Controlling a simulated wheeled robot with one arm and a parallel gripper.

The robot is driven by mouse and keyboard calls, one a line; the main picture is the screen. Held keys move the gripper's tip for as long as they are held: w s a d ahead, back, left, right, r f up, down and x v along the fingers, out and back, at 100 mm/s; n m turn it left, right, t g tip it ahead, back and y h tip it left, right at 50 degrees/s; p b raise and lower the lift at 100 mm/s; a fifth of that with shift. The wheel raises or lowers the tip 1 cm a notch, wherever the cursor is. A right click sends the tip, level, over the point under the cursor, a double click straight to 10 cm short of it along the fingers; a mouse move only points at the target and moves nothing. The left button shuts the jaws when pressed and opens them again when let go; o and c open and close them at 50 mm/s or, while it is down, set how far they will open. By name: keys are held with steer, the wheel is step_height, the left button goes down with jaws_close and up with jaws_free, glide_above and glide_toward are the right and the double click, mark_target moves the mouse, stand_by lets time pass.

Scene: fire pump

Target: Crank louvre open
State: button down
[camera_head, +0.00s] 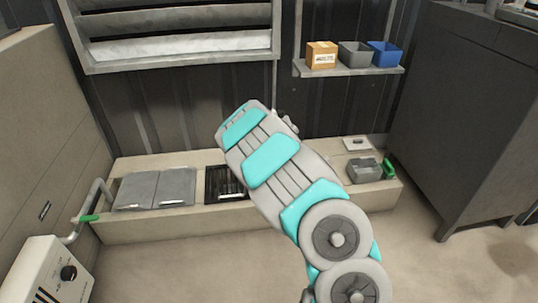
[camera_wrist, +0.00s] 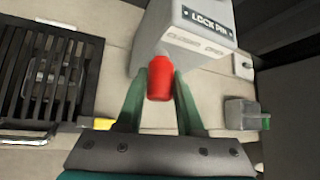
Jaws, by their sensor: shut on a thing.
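In the wrist view my gripper (camera_wrist: 160,78) has its two green fingers shut on a red handle (camera_wrist: 160,80), one finger on each side. The handle stands in front of a grey box (camera_wrist: 185,35) marked "LOCK PIN", with "CLOSED" and "OPEN" lettering below. How the handle joins the box is hidden. In the head view the louvre (camera_head: 180,22) is on the back wall at upper left, with wide grey slats and a pale strip behind the lowest gap. My arm hides the handle, the box and my gripper there.
A low ledge (camera_head: 130,227) runs along the wall, with grey plates (camera_head: 157,188), a dark grate (camera_head: 220,183) and a grey container (camera_head: 364,170). A shelf (camera_head: 350,71) holds small bins. A dark cabinet (camera_head: 465,110) stands at right. Floor in front is open.

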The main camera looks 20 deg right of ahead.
steer(key=s+d+f+m+t+y, duration=0.1)
steer(key=s+d+m+t+y, duration=0.25)
steer(key=d+m+y, duration=0.45)
steer(key=d+f+m+t+y+b, duration=0.4)
steer(key=f+t+y, duration=0.1)
steer(key=f+y, duration=0.1)
steer(key=shift+d+f+y, duration=0.15)
steer(key=shift+f+y, duration=0.15)
steer(key=shift+y, duration=0.3)
stand_by(0.5)
steer(key=shift+t, duration=0.25)
steer(key=c, duration=0.5)
jaws_free()
